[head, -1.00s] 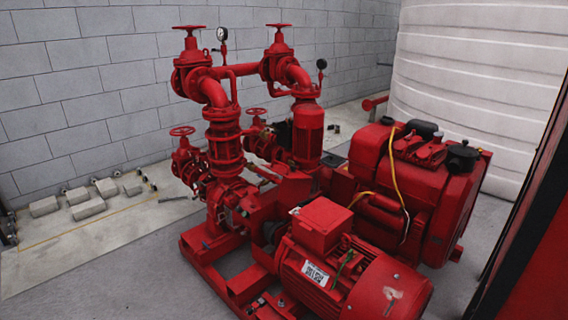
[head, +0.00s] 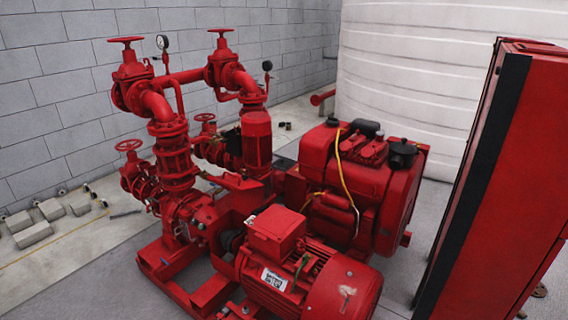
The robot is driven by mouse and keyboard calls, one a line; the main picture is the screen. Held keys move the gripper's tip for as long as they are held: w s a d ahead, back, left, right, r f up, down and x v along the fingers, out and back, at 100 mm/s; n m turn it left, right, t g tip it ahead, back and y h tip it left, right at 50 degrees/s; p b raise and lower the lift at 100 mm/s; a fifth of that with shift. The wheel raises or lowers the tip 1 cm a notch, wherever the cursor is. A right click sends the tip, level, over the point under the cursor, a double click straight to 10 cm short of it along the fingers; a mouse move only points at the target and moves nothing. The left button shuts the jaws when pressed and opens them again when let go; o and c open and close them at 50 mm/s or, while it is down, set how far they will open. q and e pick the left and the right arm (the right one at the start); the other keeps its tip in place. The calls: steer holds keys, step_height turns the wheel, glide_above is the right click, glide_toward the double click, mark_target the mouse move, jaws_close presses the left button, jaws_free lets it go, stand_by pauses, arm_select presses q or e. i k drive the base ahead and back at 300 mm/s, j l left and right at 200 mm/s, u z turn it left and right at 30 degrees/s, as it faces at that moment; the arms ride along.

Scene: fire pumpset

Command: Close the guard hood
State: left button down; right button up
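The red pumpset stands on a red base frame (head: 158,262) in the head view. Its red electric motor (head: 308,275) with a white label is at the front. A red pump body (head: 232,208) lies behind and left of the motor. I cannot make out for certain which part is the guard hood or whether it is open; the area between motor and pump is partly hidden by the motor and its box (head: 277,231). Neither of my grippers shows in the head view.
A red engine (head: 360,185) with a yellow cable stands behind the motor. Valves and pipes (head: 170,130) rise at the left. A tall red cabinet (head: 505,190) is at the right, a white tank (head: 430,75) behind. Grey blocks (head: 33,234) lie by the wall. Some floor shows between engine and cabinet.

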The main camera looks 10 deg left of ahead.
mark_target(248, 194)
steer(key=i+j+z, duration=0.15)
steer(key=j+z, duration=1.1)
steer(key=j, duration=0.2)
